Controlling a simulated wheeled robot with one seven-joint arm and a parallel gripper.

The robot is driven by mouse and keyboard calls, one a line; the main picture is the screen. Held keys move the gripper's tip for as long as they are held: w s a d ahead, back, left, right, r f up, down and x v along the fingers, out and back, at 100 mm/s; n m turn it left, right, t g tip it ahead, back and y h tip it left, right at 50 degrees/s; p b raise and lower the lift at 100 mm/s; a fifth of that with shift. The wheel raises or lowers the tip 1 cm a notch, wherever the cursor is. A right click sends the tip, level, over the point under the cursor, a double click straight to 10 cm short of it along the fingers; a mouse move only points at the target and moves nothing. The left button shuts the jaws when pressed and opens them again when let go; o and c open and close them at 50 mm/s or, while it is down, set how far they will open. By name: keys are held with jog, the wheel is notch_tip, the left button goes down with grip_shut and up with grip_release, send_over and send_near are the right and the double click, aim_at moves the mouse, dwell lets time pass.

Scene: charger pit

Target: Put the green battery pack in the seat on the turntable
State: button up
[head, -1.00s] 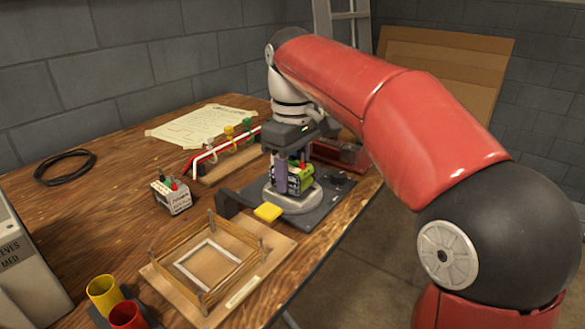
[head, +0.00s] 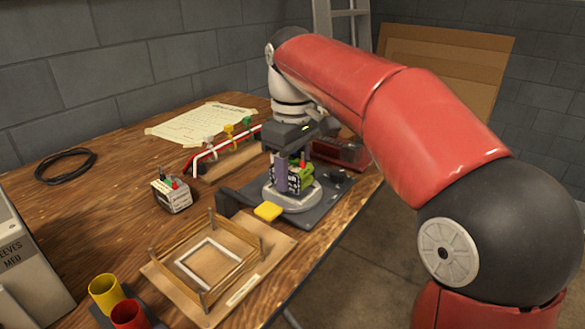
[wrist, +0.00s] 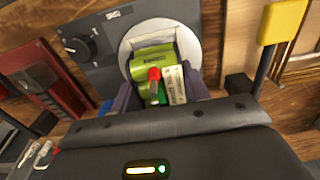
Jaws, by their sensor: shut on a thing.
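The green battery pack (head: 304,172) has a red and a green terminal on top and a white label, and it shows in the wrist view (wrist: 152,60). My gripper (head: 292,172) points down with its fingers on either side of the pack, shut on it; the fingers also show in the wrist view (wrist: 160,98). The pack is over the pale round turntable (head: 292,203), which sits on a dark grey base plate (head: 325,202). The seat is hidden under the pack and fingers, so I cannot tell whether the pack touches its floor.
A yellow paddle (head: 268,211) stands at the turntable's left front. A rack with coloured clips (head: 228,152) stands behind. A red box (head: 340,153) is at the right.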

jog(key=shift+f, duration=0.55)
dwell(0.9)
jog(key=o, duration=1.3)
jog(key=shift+o, duration=0.2)
jog(key=shift+r+p, duration=1.95)
jog(key=shift+r, duration=1.55)
